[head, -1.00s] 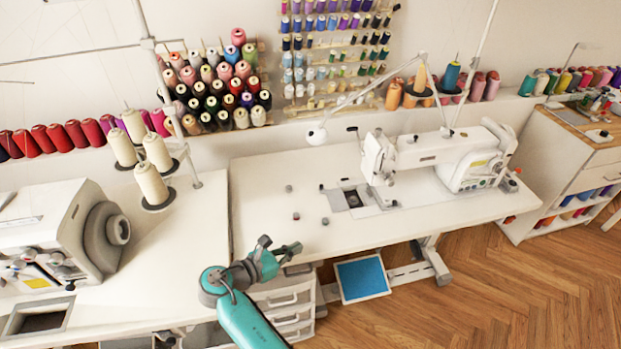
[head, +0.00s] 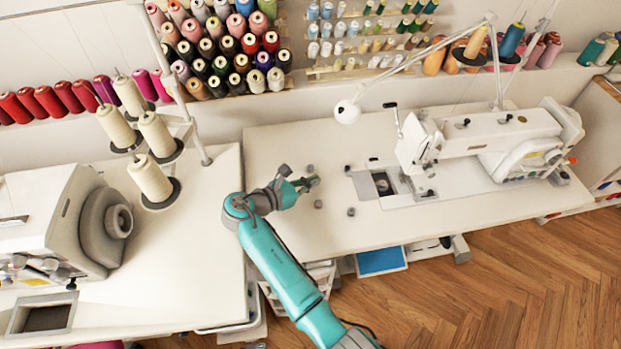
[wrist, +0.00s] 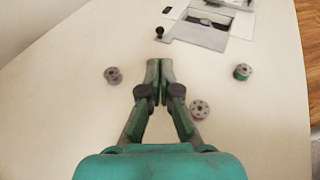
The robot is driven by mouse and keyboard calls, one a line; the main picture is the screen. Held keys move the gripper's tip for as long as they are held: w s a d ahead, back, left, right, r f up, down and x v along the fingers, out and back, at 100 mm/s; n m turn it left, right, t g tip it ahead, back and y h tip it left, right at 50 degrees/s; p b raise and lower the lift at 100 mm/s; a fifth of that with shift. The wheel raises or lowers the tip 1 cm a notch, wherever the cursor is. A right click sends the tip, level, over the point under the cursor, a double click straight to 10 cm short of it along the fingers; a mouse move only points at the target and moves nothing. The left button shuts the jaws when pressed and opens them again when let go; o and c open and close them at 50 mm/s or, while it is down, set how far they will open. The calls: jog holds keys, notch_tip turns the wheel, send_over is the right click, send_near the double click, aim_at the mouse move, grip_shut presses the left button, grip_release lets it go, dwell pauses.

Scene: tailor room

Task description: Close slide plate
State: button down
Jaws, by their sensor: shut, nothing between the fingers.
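The sewing machine (head: 500,135) stands at the right part of the white table. Its bed has a metal slide plate area (head: 362,187) beside a dark opening (head: 382,182), which is uncovered. In the wrist view the opening (wrist: 212,20) is at the top, with a pale grey plate (wrist: 190,38) on its near side and a small black knob (wrist: 160,33) beside it. My gripper (head: 314,182) is shut and empty above the table, left of the opening. In the wrist view my gripper (wrist: 157,75) points toward the plate area, apart from it.
Small bobbins lie around my gripper: one behind (head: 309,169), one in front (head: 318,204) and one to the right (head: 351,211). A thread stand (head: 152,180) and another machine (head: 60,220) are at left. The tabletop between gripper and opening is mostly clear.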

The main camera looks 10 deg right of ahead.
send_near(360, 173)
jog(key=w, duration=0.1)
jog(key=w+d, duration=0.1)
jog(key=w, duration=0.2)
jog(key=shift+w+d+f, duration=0.1)
jog(key=shift+w+d, duration=0.1)
jog(key=shift+d, duration=0.2)
jog(key=d, duration=0.6)
jog(key=shift+d, duration=0.35)
